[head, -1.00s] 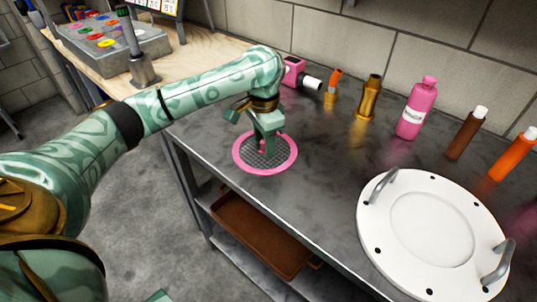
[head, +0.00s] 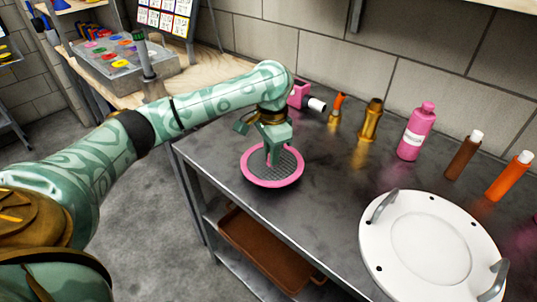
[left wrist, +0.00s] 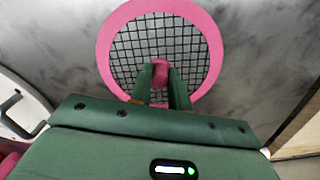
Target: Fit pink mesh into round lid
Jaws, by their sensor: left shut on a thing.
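The pink mesh (head: 273,181) is a round grey grid with a wide pink rim and a small pink knob in its middle. My left gripper (head: 271,160) comes down over it and is shut on the knob. In the left wrist view the two green fingers (left wrist: 160,80) close on the knob, with the mesh (left wrist: 107,42) beyond them. The mesh looks slightly tilted in the head view; I cannot tell how far it is above the table. The round white lid (head: 380,225) lies on the table to the right, with two grey handles and a shallow round recess. My right gripper is out of view.
The dark metal table (head: 330,185) is clear between mesh and lid. Along its back stand a pink device (head: 299,95), an orange-tipped item (head: 336,107), a brass bottle (head: 369,120), a pink bottle (head: 417,132), a brown bottle (head: 464,157) and an orange bottle (head: 509,177).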

